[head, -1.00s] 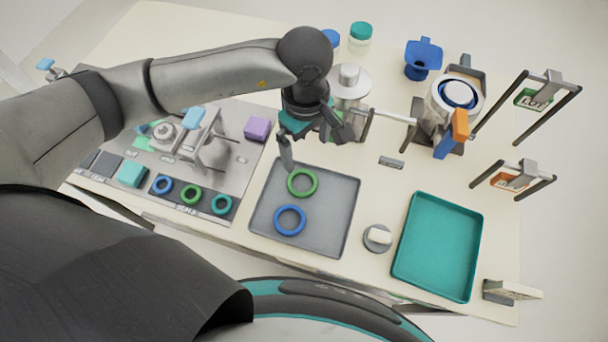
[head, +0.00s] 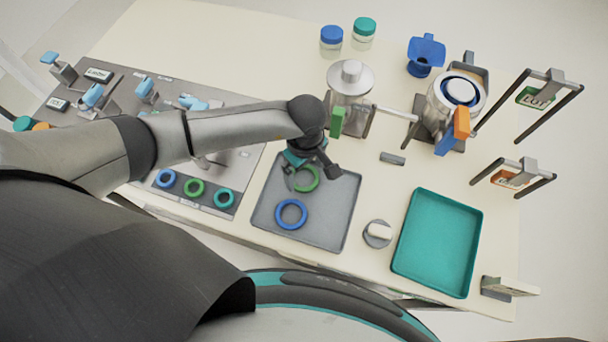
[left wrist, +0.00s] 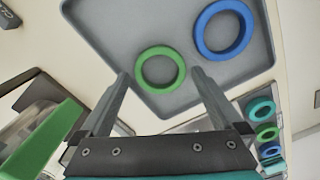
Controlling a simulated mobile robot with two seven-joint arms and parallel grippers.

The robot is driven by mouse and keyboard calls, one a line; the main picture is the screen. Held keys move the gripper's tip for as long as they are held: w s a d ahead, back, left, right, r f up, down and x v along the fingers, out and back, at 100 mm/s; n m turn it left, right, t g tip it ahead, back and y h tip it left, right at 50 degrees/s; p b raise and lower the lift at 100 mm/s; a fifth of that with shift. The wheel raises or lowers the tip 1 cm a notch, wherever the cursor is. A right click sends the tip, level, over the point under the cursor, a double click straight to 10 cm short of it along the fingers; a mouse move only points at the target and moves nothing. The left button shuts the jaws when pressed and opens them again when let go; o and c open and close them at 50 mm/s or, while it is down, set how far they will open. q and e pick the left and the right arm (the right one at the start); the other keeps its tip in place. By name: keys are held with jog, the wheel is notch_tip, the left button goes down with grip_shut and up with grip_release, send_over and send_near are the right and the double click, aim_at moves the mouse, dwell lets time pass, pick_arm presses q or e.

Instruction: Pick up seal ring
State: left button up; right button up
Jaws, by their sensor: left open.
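A green seal ring (head: 317,184) lies flat on the grey tray (head: 332,232), with a blue seal ring (head: 279,216) nearer the tray's front. My left gripper (head: 312,178) is over the green ring, pointing down, open and empty. In the left wrist view its fingers (left wrist: 161,75) stand on either side of the green ring (left wrist: 143,65), apart from it. The blue ring (left wrist: 203,30) is right of it there. In the head view the gripper hides part of the green ring. My right gripper is out of view.
A grey board (head: 240,177) left of the tray holds blue, green and teal rings along its front. A teal tray (head: 440,285) lies to the right, with a small round knob-topped thing (head: 377,233) between. A metal-lidded container (head: 350,78) and green block (head: 338,121) stand behind.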

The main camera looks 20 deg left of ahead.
pick_arm(q)
jog(key=shift+f, duration=1.1)
jog(key=shift+c, duration=0.2)
jog(key=c, duration=1.2)
jog(key=shift+o, duration=0.2)
jog(key=shift+r, duration=0.1)
